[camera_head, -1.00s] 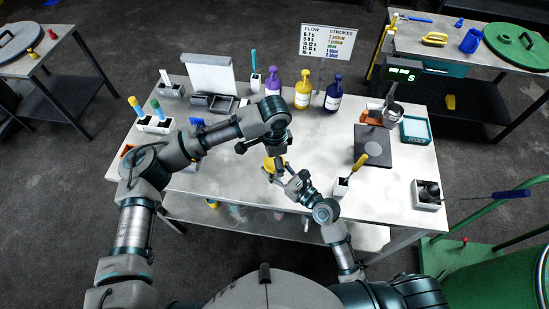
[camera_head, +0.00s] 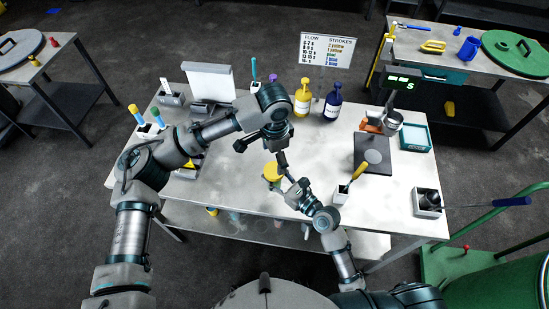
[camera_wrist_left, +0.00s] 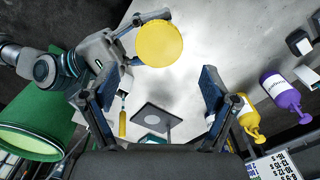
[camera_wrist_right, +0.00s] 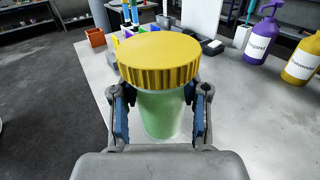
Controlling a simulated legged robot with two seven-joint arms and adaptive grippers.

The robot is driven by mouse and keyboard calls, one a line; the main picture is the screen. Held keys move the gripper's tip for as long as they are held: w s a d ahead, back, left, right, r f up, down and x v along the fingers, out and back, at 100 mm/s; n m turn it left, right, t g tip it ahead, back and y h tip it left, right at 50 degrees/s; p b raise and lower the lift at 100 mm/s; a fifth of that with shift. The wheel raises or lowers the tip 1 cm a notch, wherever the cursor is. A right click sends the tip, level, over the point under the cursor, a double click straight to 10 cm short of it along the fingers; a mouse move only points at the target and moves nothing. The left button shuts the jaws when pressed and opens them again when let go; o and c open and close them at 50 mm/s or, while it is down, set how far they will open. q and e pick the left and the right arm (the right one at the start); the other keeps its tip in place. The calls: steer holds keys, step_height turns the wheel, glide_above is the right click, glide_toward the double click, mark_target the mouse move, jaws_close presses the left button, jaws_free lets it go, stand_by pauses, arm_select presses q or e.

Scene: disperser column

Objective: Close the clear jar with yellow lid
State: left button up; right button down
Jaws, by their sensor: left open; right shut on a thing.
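The clear jar (camera_wrist_right: 162,112) looks pale green and stands upright in the right wrist view, with the yellow lid (camera_wrist_right: 158,60) on its top. Whether the lid is fully tightened cannot be told. My right gripper (camera_wrist_right: 160,120) is shut on the jar, one finger on each side below the lid. In the head view the yellow lid (camera_head: 272,172) is near the table's front edge, by my right gripper (camera_head: 284,182). My left gripper (camera_head: 262,148) is open and empty above and behind the lid. In the left wrist view the lid (camera_wrist_left: 159,43) lies beyond the open fingers.
Yellow and blue pump bottles (camera_head: 302,100) stand at the back, with a purple one (camera_wrist_left: 284,96) beside them. A dark scale plate (camera_head: 373,153) is to the right, and a white holder (camera_head: 341,193) with a yellow-handled tool is nearer. The table between is clear.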

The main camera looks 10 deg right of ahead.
mark_target(274, 169)
arm_select(q)
step_height(274, 169, up, 2)
steer(key=shift+n, duration=1)
steer(key=shift+f, duration=4.05)
steer(key=c, duration=1.2)
